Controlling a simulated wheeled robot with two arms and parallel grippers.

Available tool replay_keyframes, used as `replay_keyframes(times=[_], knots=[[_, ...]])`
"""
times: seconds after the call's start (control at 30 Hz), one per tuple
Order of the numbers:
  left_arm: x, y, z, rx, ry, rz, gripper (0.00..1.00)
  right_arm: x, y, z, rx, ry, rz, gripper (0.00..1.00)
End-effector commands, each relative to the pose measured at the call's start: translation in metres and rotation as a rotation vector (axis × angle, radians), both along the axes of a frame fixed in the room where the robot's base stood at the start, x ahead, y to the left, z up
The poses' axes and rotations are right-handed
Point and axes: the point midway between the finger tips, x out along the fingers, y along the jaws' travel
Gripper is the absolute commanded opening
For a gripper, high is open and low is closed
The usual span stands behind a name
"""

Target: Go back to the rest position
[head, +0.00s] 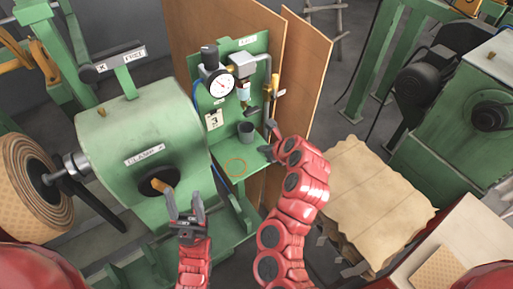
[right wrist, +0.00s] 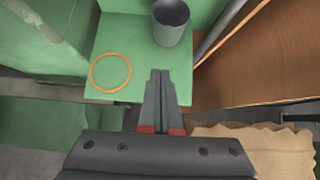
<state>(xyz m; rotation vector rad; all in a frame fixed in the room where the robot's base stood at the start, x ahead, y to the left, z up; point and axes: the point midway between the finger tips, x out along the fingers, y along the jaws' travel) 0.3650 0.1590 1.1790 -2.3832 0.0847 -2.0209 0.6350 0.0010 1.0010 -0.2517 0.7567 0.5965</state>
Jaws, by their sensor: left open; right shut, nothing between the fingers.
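My left gripper (head: 185,208) is open and empty in the head view, in front of the green clamp housing, just below its black knob with an orange handle (head: 159,185). My right arm curves up in the middle of the head view. Its gripper (head: 265,149) is at the right edge of the green shelf, beside the grey cup (head: 246,132). In the right wrist view the right gripper's fingers (right wrist: 160,75) are together with nothing between them. The cup (right wrist: 171,20) and an orange ring (right wrist: 110,72) on the shelf lie beyond the fingertips.
The green clamp machine (head: 140,140) and a coil roll (head: 30,185) stand at the left. A gauge panel (head: 225,90) rises behind the shelf (head: 222,165). A wooden board (head: 305,75) and a stack of brown sheets (head: 370,190) are close on my right arm's right.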

Motion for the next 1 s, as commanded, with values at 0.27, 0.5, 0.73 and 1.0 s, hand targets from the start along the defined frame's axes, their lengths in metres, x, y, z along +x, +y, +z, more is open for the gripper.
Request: replay_keyframes(times=[0.27,0.5,0.73,1.0], knots=[[0.0,0.0,-0.014,0.0,0.0,0.0,0.55,-0.024,-0.016,0.027,0.003,-0.003,-0.001,0.0],[0.0,0.0,-0.018,0.0,0.0,0.0,0.55,-0.035,-0.025,0.042,0.0,-0.001,0.001,0.0],[0.0,0.0,-0.018,0.0,0.0,0.0,0.55,-0.037,-0.026,0.045,0.001,0.001,0.0,0.0],[0.0,0.0,-0.025,0.0,0.0,0.0,0.55,0.002,-0.061,0.039,-0.246,-0.238,0.004,0.0]])
